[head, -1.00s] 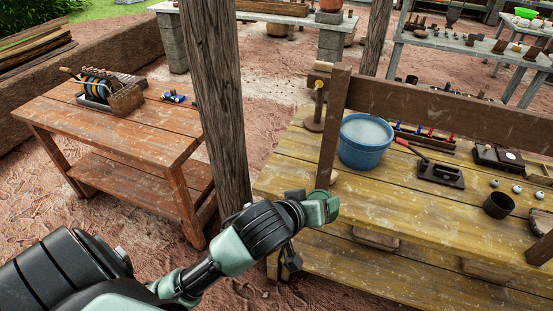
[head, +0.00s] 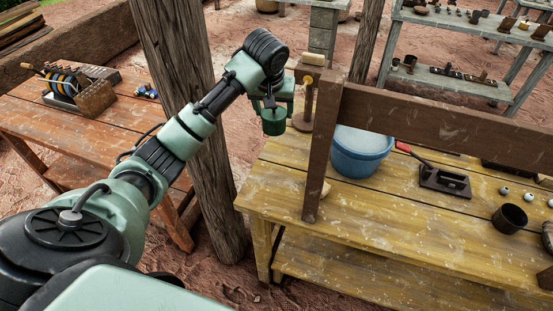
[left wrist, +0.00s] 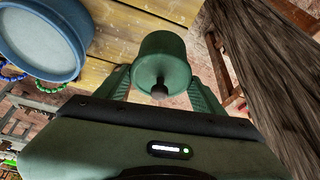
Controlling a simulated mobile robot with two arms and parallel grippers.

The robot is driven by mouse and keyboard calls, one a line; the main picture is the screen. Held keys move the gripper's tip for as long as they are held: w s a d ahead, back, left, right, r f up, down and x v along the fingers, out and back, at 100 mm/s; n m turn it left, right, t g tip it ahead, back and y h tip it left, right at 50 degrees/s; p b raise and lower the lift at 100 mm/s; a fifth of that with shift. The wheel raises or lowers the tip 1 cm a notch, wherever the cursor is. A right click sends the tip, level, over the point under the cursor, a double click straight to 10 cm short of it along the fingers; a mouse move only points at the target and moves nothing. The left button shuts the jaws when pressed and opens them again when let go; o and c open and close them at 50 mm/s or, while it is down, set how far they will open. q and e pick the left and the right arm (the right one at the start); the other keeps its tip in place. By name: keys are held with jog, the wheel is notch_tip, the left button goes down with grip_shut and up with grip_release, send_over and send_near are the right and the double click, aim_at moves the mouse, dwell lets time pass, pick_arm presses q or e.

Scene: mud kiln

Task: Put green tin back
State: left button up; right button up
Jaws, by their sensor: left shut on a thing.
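My left gripper (head: 271,104) is shut on the green tin (head: 273,124) and holds it in the air near the left end of the yellow wooden table (head: 285,180). In the left wrist view the green tin (left wrist: 162,52) sits between the two fingers, with a small dark knob on its near end. The table top shows behind and below it, and the tin appears clear of it. The tin is left of the brown post and rail. My right gripper is not in view.
A brown rail (head: 450,118) on a post (head: 322,150) runs along the table's near side. Behind it stand a blue tub (head: 362,152), a wooden stand (head: 308,95), a dark float (head: 445,181) and a dark cup (head: 509,218). A thick trunk post (head: 190,60) stands left.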

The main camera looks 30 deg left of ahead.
aim_at(272, 130)
pick_arm(q)
jog(key=f, duration=0.2)
jog(key=s+f+p, duration=0.1)
jog(key=f, duration=0.2)
jog(key=s+f, duration=0.1)
jog(key=f, duration=0.1)
jog(key=shift+d+f, duration=0.15)
jog(key=shift+d, duration=0.25)
jog(key=f, duration=0.3)
jog(key=f+p, duration=0.1)
jog(key=f, duration=0.6)
jog(key=shift+w+a+f+p, duration=0.1)
jog(key=shift+w+f+p, duration=0.2)
jog(key=shift+w+f, duration=0.1)
jog(key=shift+f, duration=0.3)
jog(key=shift+s, duration=0.1)
jog(key=o, duration=1.5)
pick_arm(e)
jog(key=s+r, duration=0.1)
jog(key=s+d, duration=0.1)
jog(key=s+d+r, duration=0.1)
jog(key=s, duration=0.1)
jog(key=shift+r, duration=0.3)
